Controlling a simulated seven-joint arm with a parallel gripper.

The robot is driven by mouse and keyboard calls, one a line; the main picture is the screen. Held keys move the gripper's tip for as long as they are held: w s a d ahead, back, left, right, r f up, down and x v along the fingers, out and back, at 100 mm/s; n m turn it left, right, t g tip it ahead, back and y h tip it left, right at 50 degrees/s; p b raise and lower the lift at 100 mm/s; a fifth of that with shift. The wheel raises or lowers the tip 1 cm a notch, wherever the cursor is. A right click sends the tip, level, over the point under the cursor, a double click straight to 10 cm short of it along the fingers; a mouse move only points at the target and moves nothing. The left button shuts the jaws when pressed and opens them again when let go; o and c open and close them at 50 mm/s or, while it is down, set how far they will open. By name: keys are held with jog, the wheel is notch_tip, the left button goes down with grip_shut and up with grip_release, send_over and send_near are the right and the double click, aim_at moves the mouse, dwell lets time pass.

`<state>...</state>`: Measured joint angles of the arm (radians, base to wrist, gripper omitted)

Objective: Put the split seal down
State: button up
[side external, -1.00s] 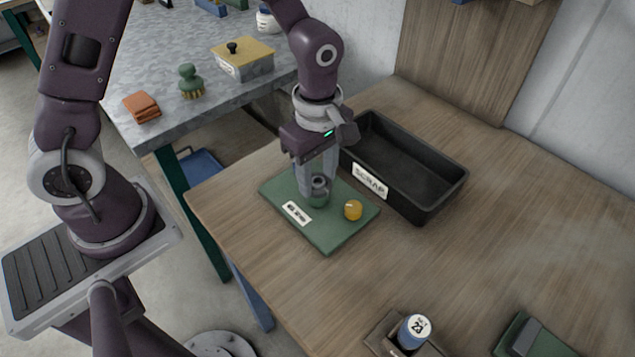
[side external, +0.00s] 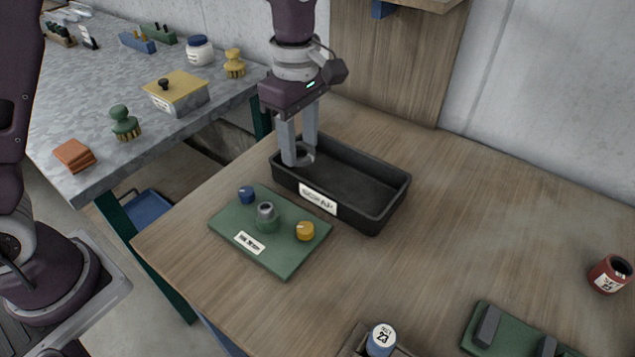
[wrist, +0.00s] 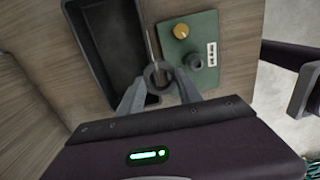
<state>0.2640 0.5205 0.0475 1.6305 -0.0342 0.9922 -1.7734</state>
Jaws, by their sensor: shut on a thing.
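The split seal (side external: 306,156) is a small dark grey ring held between the fingertips of my gripper (side external: 297,160). My gripper is shut on it, above the left end of the black tray labelled SCRAP (side external: 374,222). In the wrist view the seal (wrist: 157,74) shows as a ring between the two fingers (wrist: 160,88), near the side of the tray (wrist: 86,45) that faces the green board. The exact height of the seal above the tray is hard to tell.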

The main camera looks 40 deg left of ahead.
send_over(338, 186)
notch_tip(338, 186, down, 3)
notch_tip(338, 186, down, 10)
jog(key=shift+f, duration=0.1)
jog(key=o, duration=1.3)
notch_tip(338, 186, up, 12)
jog(key=shift+r, duration=0.2)
jog(key=shift+s, duration=0.1)
